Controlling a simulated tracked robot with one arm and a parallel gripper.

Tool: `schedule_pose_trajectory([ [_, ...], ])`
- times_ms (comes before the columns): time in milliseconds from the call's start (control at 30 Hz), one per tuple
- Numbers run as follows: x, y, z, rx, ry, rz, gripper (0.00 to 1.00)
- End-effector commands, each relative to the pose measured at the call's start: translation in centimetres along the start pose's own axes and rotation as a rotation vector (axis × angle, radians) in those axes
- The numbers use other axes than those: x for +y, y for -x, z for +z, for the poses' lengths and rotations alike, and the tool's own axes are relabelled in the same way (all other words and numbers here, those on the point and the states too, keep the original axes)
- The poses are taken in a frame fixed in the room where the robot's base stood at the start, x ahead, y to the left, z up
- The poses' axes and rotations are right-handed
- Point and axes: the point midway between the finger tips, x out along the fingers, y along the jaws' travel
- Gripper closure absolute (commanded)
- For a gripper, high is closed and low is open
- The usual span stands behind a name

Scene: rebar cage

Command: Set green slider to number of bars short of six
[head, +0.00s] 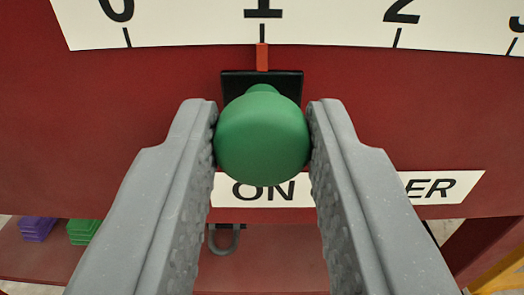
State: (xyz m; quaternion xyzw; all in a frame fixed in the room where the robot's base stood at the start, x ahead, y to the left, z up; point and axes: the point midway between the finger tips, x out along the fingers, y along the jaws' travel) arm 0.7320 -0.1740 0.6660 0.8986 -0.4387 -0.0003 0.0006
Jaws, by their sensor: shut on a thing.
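The green slider knob (262,137) is in the middle of the head view, mounted on a black block (290,88). A red pointer (262,57) rises from the block and lines up with the tick under the 1. The white scale (200,30) shows 0, 1, 2 and part of 3 from left to right. My gripper (262,135) is shut on the green knob, with one grey finger touching each side. The slider's track is not clearly visible.
A white label (445,187) below the knob is partly hidden by my fingers; "ON" and "ER" show. The red panel (90,110) fills most of the view. Purple blocks (38,229), green blocks (83,231) and a grey metal loop (224,242) show below.

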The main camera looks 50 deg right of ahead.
Motion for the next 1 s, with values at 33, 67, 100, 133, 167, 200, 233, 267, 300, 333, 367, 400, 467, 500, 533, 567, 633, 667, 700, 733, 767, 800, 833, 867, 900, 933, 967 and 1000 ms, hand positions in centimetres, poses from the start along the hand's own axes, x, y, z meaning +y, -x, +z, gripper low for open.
schedule_pose_trajectory([
  [33, 0.0, 0.0, 0.0, 0.0, 0.001, 0.0, 1.0],
  [67, 0.0, 0.0, 0.0, 0.0, 0.0, 0.0, 0.71],
  [100, 0.0, 0.0, 0.0, 0.0, 0.0, 0.0, 0.6],
  [133, 0.0, 0.0, 0.0, 0.0, 0.0, 0.0, 0.53],
  [167, 0.0, 0.0, 0.0, 0.0, 0.0, 0.0, 0.53],
  [200, 0.0, 0.0, 0.0, 0.0, 0.0, 0.0, 0.53],
  [233, 0.0, 0.0, 0.0, 0.0, 0.0, 0.0, 0.53],
  [267, 0.0, 0.0, 0.0, 0.0, 0.0, 0.0, 0.53],
  [300, 0.0, 0.0, 0.0, 0.0, 0.0, 0.0, 0.53],
  [333, 0.0, 0.0, 0.0, 0.0, 0.0, 0.0, 0.53],
  [367, 0.1, 0.0, 0.0, 0.0, 0.0, 0.001, 0.53],
  [400, 0.0, 0.0, 0.0, 0.0, 0.0, 0.0, 0.53],
  [467, 0.0, 0.1, 0.0, 0.0, 0.0, 0.0, 0.53],
  [500, 0.0, 0.3, 0.0, 0.0, 0.0, 0.0, 0.53],
  [533, 0.0, 0.5, 0.0, 0.0, 0.0, 0.0, 0.53],
  [567, 0.0, 0.8, -0.1, 0.0, 0.001, -0.001, 0.53],
  [633, -0.1, 1.6, -0.1, -0.001, 0.001, -0.003, 0.53],
  [667, -0.1, 2.1, -0.1, -0.002, 0.002, -0.003, 0.53],
  [700, 0.0, 2.7, -0.1, -0.003, 0.003, -0.002, 0.53],
  [733, 0.0, 3.3, 0.0, -0.004, 0.004, -0.002, 0.53],
  [767, 0.0, 3.8, 0.0, -0.004, 0.003, -0.002, 0.53],
  [800, -0.1, 4.5, 0.0, -0.004, 0.002, -0.003, 0.53],
  [833, -0.1, 5.0, 0.0, -0.004, 0.002, -0.003, 0.53],
  [867, -0.1, 5.5, -0.1, -0.003, 0.002, -0.004, 0.53],
  [900, -0.1, 6.2, -0.1, -0.001, 0.001, -0.004, 0.53],
  [933, -0.1, 6.7, -0.1, -0.001, 0.0, -0.003, 0.53],
  [967, -0.1, 7.2, -0.1, 0.0, 0.0, -0.003, 0.53],
  [1000, -0.1, 7.8, -0.1, 0.0, 0.001, -0.002, 0.53],
])
